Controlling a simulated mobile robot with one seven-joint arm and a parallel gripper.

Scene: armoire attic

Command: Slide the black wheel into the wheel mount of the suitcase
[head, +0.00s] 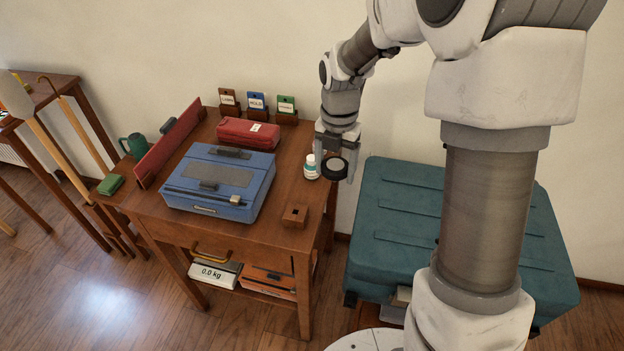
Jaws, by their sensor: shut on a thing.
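My gripper (336,156) is shut on the black wheel (335,169), a dark disc with a grey centre. It holds the wheel in the air near the right edge of the wooden table, just right of a small white bottle. The teal suitcase (395,195) lies on its side on the floor side of the room, right of the table and lower than the gripper. My arm hides part of its right side. A dark corner piece shows at its lower left. I cannot make out the wheel mount clearly.
The wooden table (290,185) bears a blue case (180,185), a red case (249,133), the white bottle (312,167), a small wooden block (295,215) and several card holders at the back. A red board (175,140) stands at its left. Walking sticks lean further left.

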